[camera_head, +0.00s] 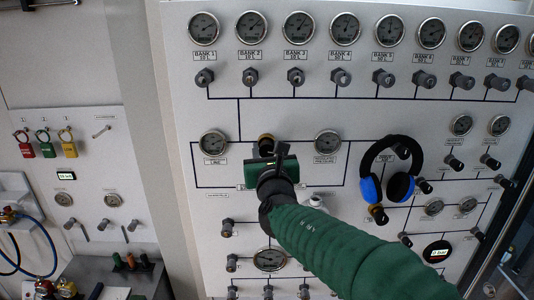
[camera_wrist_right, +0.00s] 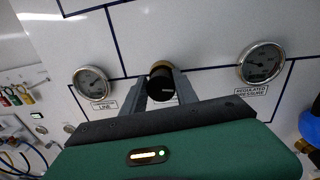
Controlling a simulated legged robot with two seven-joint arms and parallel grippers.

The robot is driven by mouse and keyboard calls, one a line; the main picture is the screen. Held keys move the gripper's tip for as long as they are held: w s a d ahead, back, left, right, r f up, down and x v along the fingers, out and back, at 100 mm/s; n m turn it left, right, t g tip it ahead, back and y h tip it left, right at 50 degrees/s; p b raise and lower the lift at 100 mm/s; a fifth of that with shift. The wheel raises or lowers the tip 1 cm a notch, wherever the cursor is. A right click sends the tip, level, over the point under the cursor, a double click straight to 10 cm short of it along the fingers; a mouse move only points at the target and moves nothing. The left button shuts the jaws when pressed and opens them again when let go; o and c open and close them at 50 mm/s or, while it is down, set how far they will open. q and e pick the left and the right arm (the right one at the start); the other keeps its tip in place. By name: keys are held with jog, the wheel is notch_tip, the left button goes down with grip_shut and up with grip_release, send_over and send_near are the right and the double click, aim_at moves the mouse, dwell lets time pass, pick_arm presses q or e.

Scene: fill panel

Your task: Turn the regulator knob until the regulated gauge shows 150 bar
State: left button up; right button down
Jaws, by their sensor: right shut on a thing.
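The regulator knob is a black cylinder with a brass collar. It shows just above my right gripper in the head view (camera_head: 266,140) and between the fingers in the right wrist view (camera_wrist_right: 161,86). My right gripper (camera_wrist_right: 160,90) has a finger on each side of the knob and is shut on it. The regulated pressure gauge (camera_head: 327,143) is right of the knob; it also shows in the right wrist view (camera_wrist_right: 261,62). Its needle is too small to read surely. The line gauge (camera_head: 213,143) is left of the knob. My left gripper is not in view.
A row of bank gauges (camera_head: 299,27) with valve knobs runs along the panel top. Blue and black headphones (camera_head: 392,170) hang right of the regulated gauge. Several more knobs and a gauge (camera_head: 269,259) sit below. Red, green and yellow padlocks (camera_head: 46,146) hang at the left.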

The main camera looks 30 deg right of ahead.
jog(key=m+b, duration=0.3)
jog(key=b, duration=0.1)
jog(key=m+b, duration=0.3)
jog(key=b, duration=0.2)
jog(key=m+b, duration=0.4)
jog(key=b, duration=0.1)
jog(key=shift+d+f+h, duration=0.1)
jog(key=shift+f+h, duration=0.25)
jog(key=shift+h, duration=0.05)
jog(key=shift+r+m+b, duration=0.1)
jog(key=shift+m+b, duration=1.05)
jog(key=shift+m, duration=0.25)
jog(key=c, duration=1.3)
grip_release()
jog(key=o, duration=0.3)
jog(key=shift+w+d, duration=0.1)
jog(key=shift+o, duration=0.2)
jog(key=b+v, duration=1.3)
jog(key=v, duration=0.4)
jog(key=shift+f, duration=0.3)
